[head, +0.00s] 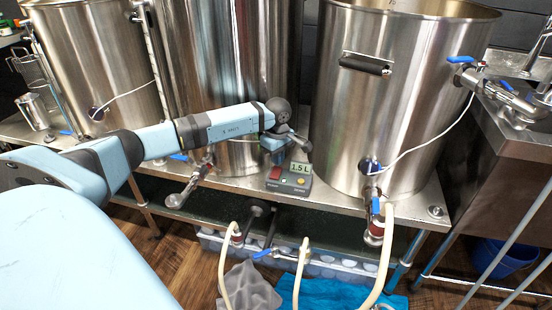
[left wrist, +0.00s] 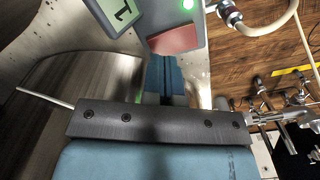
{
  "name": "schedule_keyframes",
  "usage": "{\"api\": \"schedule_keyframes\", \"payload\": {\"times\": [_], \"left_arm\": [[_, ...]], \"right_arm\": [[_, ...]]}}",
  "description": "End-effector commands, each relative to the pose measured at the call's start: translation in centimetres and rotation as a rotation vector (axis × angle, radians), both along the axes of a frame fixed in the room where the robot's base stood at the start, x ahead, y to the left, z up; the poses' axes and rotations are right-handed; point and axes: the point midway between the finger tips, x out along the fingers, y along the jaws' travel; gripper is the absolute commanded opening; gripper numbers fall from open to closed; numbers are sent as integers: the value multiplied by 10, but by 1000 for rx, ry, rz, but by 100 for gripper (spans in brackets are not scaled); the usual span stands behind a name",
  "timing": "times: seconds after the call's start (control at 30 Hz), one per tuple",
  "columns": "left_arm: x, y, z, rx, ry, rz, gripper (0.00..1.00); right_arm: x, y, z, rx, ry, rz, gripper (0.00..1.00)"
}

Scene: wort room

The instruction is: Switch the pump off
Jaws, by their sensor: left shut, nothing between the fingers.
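The pump control box (head: 290,178) stands on the steel bench front between the kettles. Its display (head: 299,168) reads "1.5 L". A red switch (head: 275,173) is on its left side. In the left wrist view the red switch (left wrist: 173,40) lies close ahead, with a lit green lamp (left wrist: 188,4) beside it and part of the display (left wrist: 121,10). My left gripper (head: 278,156) is shut and empty just above and behind the box. In the left wrist view its blue fingers (left wrist: 165,78) point at the switch; whether they touch it I cannot tell. My right gripper is not in view.
Large steel kettles (head: 400,90) stand close on both sides and behind the box. A valve (head: 185,190) juts out left of it. Hoses (head: 300,270) hang below the bench front over a clear crate (head: 330,265). A steel sink (head: 515,130) is at the right.

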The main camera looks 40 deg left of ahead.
Motion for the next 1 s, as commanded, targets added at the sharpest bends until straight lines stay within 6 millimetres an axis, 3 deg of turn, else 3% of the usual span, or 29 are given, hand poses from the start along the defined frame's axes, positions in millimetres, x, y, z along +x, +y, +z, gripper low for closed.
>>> {"api": "schedule_keyframes", "payload": {"times": [1.0], "left_arm": [[0, 0, -29, 0, 1, 0, 0]], "right_arm": [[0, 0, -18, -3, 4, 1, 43]]}}
